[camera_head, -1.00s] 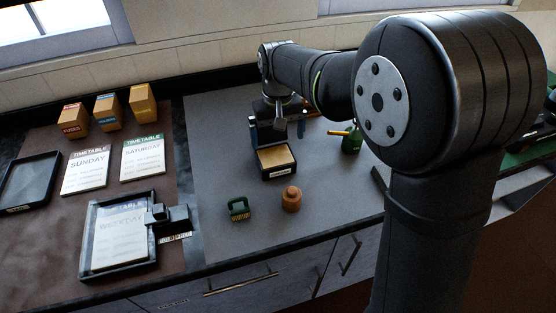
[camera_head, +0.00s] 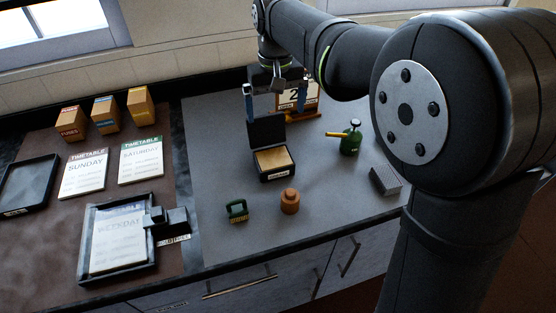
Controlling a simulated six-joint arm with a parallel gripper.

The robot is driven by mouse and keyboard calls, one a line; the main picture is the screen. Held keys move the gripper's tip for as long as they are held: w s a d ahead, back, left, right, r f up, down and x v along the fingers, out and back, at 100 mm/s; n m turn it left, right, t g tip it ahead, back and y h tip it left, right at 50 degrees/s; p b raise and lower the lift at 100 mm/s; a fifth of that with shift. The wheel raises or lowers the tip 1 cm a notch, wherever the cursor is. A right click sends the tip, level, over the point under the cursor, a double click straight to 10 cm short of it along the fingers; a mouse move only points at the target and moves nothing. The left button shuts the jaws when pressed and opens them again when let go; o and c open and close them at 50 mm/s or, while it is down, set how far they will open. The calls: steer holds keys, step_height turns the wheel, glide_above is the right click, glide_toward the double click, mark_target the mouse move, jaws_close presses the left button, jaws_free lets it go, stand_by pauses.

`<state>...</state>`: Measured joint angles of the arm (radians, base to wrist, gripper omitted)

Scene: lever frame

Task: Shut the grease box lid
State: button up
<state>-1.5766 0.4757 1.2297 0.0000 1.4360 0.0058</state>
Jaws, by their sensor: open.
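The grease box (camera_head: 277,171) stands on the grey worktop, black with a yellowish-tan filling showing. Its black lid (camera_head: 266,131) stands raised upright at the back edge of the box. My gripper (camera_head: 276,98) is open and empty, with its two blue-tipped fingers spread wide. It hangs above and behind the raised lid and appears apart from it. Whether any finger is level with the lid is hard to tell from this view.
A green oil can (camera_head: 351,139) and a grey block (camera_head: 385,180) are to the right. A calendar (camera_head: 299,93) stands behind my gripper.

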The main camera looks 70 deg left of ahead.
steer(key=shift+r, duration=0.3)
